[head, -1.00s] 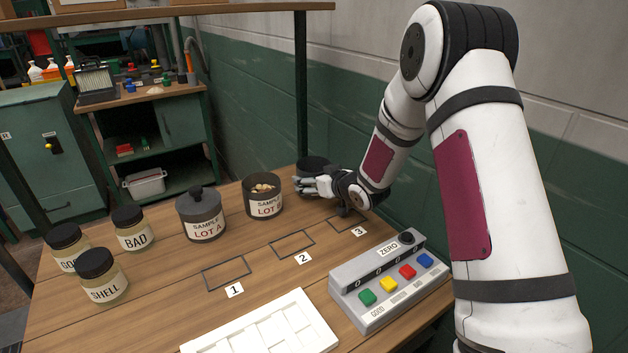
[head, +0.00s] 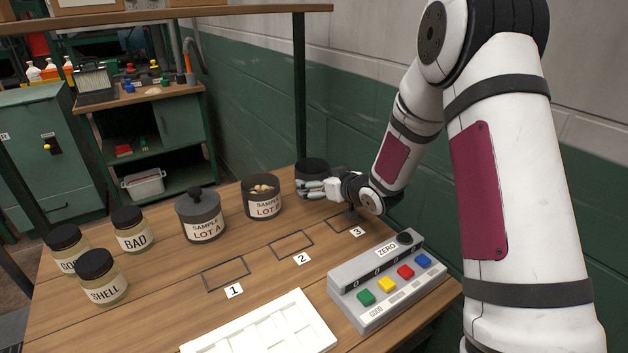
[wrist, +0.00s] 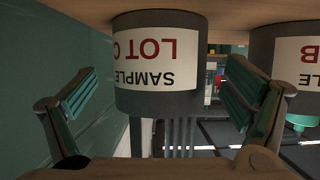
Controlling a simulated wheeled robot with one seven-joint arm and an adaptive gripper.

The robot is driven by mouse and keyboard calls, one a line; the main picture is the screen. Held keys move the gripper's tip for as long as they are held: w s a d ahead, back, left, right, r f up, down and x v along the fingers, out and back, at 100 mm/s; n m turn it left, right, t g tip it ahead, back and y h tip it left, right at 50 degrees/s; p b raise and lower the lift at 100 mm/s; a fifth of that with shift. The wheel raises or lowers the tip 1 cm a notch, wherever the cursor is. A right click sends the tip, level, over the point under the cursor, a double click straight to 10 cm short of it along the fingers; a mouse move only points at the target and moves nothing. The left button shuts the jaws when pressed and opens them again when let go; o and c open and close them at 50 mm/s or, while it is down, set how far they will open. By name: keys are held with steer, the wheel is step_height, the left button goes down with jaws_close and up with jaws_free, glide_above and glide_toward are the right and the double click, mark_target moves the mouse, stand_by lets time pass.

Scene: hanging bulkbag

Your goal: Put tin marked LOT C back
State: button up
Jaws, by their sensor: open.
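The tin marked LOT C (wrist: 158,62) is dark grey with a white label and appears inverted in the wrist view. It stands on the wooden tabletop between the two spread fingers of my gripper (wrist: 160,88), with a visible gap on each side. In the head view the LOT C tin (head: 312,166) is at the back of the bench, right of the LOT B tin (head: 262,197). My gripper (head: 312,188) is open in front of it and hides its label and lower part. I cannot tell what is inside it.
The LOT B tin stands close by, open with pale pieces inside; the lidded LOT A tin (head: 201,216) is further left. Several jars (head: 103,278) stand at left. Outlined squares 1 (head: 226,274), 2 and 3 look empty. A button box (head: 388,280) and white tray (head: 262,325) are in front.

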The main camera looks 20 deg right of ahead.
steer(key=v, duration=0.7)
steer(key=shift+s+r+p, duration=0.15)
steer(key=shift+s+p, duration=0.2)
steer(key=shift+s+d+r+h, duration=0.1)
steer(key=shift+d+r+h, duration=0.1)
steer(key=shift+r+h, duration=0.15)
steer(key=s+d+r+m+g+h, duration=0.1)
steer(key=s+r+g+h, duration=0.15)
steer(key=s+r, duration=0.4)
steer(key=s+d+r+m+g+h, duration=0.2)
steer(key=s+r+h, duration=0.15)
steer(key=s, duration=0.55)
steer(key=s+a+r+g+y, duration=0.1)
steer(key=s+a+g, duration=0.2)
steer(key=s, duration=1)
steer(key=s+a+r+g+y, duration=0.1)
steer(key=s+a+g, duration=0.2)
steer(key=s, duration=1)
steer(key=shift+s+a+m, duration=0.3)
steer(key=shift+s+a, duration=0.05)
steer(key=shift+r+y, duration=0.15)
steer(key=shift+y, duration=0.1)
